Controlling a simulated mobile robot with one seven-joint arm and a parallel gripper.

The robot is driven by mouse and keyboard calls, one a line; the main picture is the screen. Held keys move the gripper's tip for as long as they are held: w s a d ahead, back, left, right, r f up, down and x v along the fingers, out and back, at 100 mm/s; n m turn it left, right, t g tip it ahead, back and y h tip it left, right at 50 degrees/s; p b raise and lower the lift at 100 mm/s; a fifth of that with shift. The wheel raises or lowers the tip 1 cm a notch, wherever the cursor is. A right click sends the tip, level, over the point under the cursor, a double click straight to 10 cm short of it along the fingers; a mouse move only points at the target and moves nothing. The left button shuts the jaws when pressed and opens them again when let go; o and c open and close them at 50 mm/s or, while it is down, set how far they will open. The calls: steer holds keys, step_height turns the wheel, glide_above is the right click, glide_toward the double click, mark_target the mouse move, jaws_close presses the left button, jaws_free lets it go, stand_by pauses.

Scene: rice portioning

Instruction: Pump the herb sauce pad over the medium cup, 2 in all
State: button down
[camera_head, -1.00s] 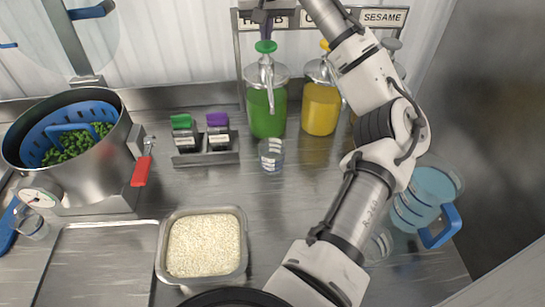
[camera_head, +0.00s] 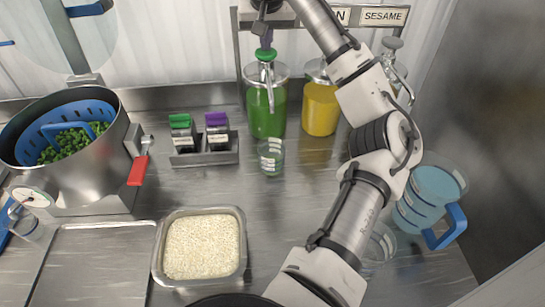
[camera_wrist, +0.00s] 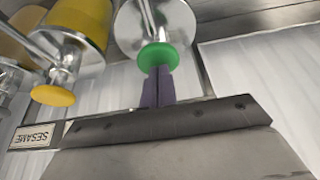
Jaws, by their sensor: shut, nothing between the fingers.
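The herb sauce dispenser (camera_head: 267,108) is a clear jar of green sauce with a metal pump and a green pad (camera_head: 266,54) on top. A small clear cup (camera_head: 271,158) with pale bands stands on the counter in front of it and looks greenish inside. I cannot confirm its size. My gripper (camera_head: 266,41) is shut and empty, with its purple fingertips on top of the green pad. In the wrist view the fingers (camera_wrist: 157,82) meet the green pad (camera_wrist: 158,57), and the pump lies beyond it.
A yellow sauce dispenser (camera_head: 320,107) stands close to the right, with another pump behind my arm. A rack of two small bottles (camera_head: 204,156), a rice tray (camera_head: 245,262), a pot (camera_head: 85,170) and a blue-handled pitcher (camera_head: 425,200) surround the clear middle counter.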

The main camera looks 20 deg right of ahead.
steer(key=shift+r+p, duration=1.6)
steer(key=shift+r, duration=0.1)
steer(key=shift+f+b, duration=1.05)
steer(key=shift+f, duration=0.8)
steer(key=shift+r, duration=0.1)
steer(key=shift+r+p, duration=1.3)
steer(key=shift+r, duration=0.45)
